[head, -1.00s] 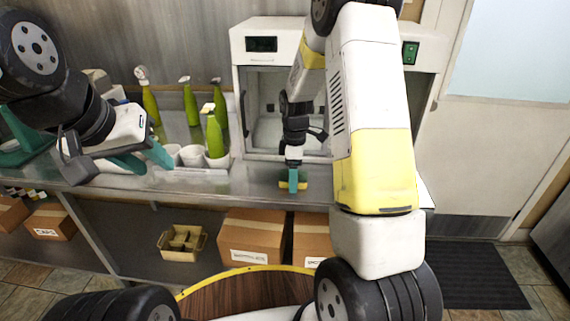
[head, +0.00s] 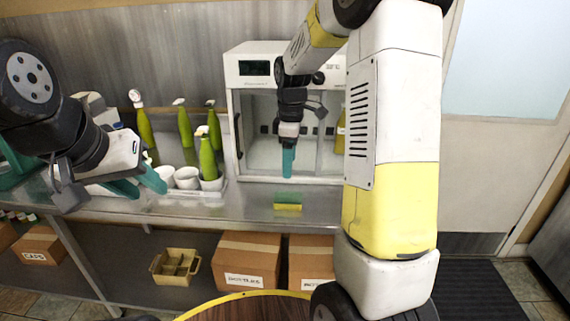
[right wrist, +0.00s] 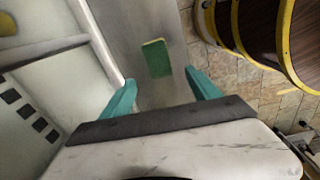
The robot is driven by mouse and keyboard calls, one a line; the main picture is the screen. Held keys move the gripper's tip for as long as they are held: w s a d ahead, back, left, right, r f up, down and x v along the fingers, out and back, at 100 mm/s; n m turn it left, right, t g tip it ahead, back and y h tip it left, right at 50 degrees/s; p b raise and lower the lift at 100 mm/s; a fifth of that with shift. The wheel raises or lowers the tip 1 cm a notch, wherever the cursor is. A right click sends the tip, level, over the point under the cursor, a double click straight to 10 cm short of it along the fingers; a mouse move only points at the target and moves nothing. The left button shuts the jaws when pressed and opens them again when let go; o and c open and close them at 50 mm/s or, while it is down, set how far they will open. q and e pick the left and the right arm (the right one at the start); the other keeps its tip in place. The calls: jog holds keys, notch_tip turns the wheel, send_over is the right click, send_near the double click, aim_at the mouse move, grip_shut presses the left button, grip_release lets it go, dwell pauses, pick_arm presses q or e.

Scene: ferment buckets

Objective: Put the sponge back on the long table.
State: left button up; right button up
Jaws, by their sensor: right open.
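The sponge (head: 288,201), green on top and yellow below, lies flat on the long steel table (head: 250,203) near its front edge, in front of the white cabinet. In the right wrist view the sponge (right wrist: 157,58) lies on the grey tabletop, ahead of and between my fingertips, touching neither. My right gripper (head: 288,162) points down above and behind the sponge, clear of it; in the right wrist view its teal fingers (right wrist: 162,88) are spread and empty. My left gripper (head: 142,183) is over the table's left part, its teal fingers apart with nothing between them.
A white glass-fronted cabinet (head: 255,128) stands behind the sponge. Green bottles (head: 207,160) and white cups (head: 187,178) stand in a tray to its left. Cardboard boxes (head: 246,262) and a divided crate (head: 176,266) sit below. A round wooden vessel (head: 250,308) stands in front.

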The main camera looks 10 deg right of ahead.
jog(key=s+r+m+t, duration=0.2)
jog(key=s+r+m, duration=0.2)
jog(key=s, duration=0.3)
jog(key=s+a+r+m+t+y, duration=0.1)
jog(key=s+r+m, duration=0.3)
jog(key=s, duration=0.4)
jog(key=s+a+r+m+t+y, duration=0.1)
jog(key=s+r+m, duration=0.3)
jog(key=s, duration=0.4)
jog(key=shift+m+t, duration=0.7)
jog(key=shift+t, duration=0.2)
jog(key=shift+s+r, duration=0.1)
